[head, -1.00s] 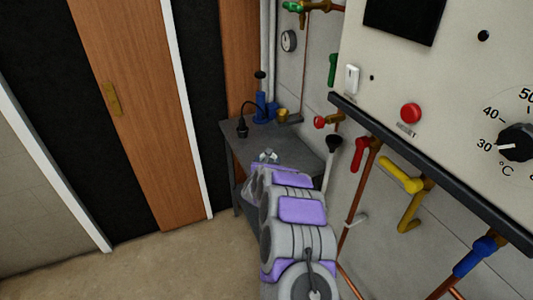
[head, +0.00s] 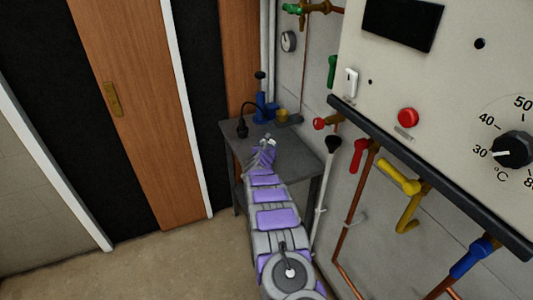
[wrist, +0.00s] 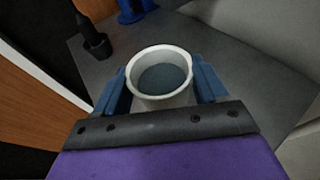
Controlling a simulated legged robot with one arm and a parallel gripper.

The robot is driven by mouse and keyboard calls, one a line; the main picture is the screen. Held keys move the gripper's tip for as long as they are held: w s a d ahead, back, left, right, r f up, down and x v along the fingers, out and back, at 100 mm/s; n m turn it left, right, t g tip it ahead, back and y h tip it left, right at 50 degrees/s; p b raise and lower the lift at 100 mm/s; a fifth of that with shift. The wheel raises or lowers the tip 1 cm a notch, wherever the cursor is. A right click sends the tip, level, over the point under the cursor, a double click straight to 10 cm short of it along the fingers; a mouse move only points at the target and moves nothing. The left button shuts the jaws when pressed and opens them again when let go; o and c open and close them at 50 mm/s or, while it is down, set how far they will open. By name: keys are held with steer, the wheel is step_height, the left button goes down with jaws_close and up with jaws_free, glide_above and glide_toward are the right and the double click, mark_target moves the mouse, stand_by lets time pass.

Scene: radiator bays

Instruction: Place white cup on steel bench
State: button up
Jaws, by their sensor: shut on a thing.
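The white cup (wrist: 160,98) is between the blue fingers of my gripper (wrist: 162,88) in the wrist view. My gripper is shut on it. The cup is upright, its round opening facing up, with a grey-blue inside. The grey steel bench (wrist: 225,60) lies below and around it. Whether the cup's base touches the bench is hidden by my gripper. In the head view, my arm reaches over the bench (head: 230,141), and my gripper (head: 268,140) is above its top; the cup is too small to make out clearly there.
A black item with a cord (head: 242,130), a blue item (head: 262,110) and a brass piece (head: 282,115) stand at the bench's back. A wall with pipes and valves and a control panel (head: 450,110) are close on the right. Bare bench top lies around the cup.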

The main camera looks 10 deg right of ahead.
steer(key=shift+w+f, duration=0.1)
steer(key=shift+w, duration=0.1)
steer(key=shift+a+f+b, duration=0.1)
steer(key=shift+f+b, duration=0.3)
steer(key=shift+f, duration=1.35)
steer(key=shift+f, duration=0.1)
steer(key=o, duration=1.1)
